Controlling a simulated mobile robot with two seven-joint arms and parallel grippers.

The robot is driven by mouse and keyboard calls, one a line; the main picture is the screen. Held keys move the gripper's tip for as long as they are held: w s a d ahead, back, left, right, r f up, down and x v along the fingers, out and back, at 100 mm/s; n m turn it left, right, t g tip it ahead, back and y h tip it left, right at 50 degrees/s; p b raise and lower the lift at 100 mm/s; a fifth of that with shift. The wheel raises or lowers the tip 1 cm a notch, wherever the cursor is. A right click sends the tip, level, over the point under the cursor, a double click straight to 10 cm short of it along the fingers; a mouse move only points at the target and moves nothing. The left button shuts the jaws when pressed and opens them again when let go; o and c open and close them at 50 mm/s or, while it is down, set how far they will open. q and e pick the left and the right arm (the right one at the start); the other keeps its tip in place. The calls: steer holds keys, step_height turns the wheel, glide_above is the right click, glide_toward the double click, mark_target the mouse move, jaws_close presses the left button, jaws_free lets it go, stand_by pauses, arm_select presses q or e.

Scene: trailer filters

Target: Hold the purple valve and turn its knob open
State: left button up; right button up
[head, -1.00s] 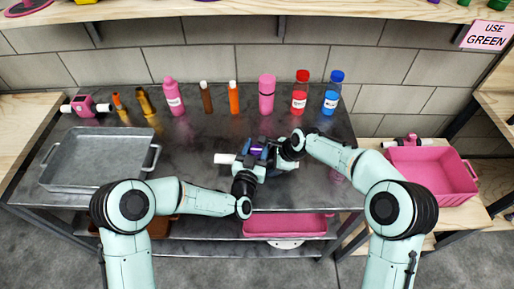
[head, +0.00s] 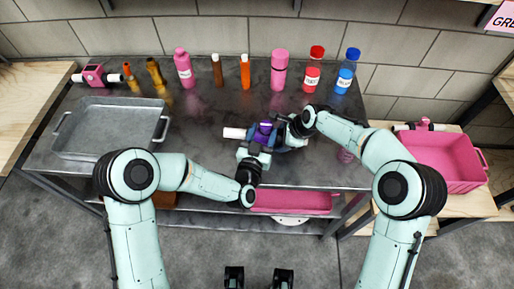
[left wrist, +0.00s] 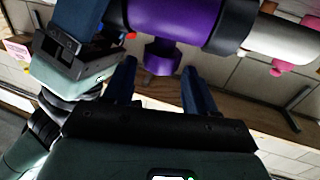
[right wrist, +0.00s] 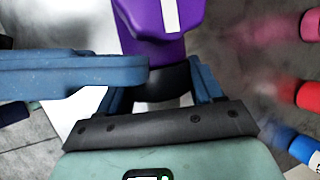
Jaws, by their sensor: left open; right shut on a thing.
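The purple valve (head: 265,128) is held over the metal table, its white pipe end (head: 234,133) pointing left. My right gripper (head: 290,130) is shut on the valve's black collar, which shows between its fingers in the right wrist view (right wrist: 165,85). My left gripper (head: 255,152) is open just in front of the valve. In the left wrist view, the purple body (left wrist: 175,22) is at the top and its knob (left wrist: 161,57) hangs between the spread left fingers (left wrist: 160,85). A gap shows on both sides of the knob. The valve's far end is partly hidden.
A grey tray (head: 113,101) is on the table's left. Along the back stand a pink valve (head: 94,74), brown and orange items, pink bottles (head: 279,70), a red bottle (head: 313,70) and a blue bottle (head: 347,70). A pink bin (head: 440,185) is at right.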

arm_select(q)
steer(key=v, duration=0.8)
arm_select(e)
steer(key=o, duration=1.4)
steer(key=shift+c, duration=0.2)
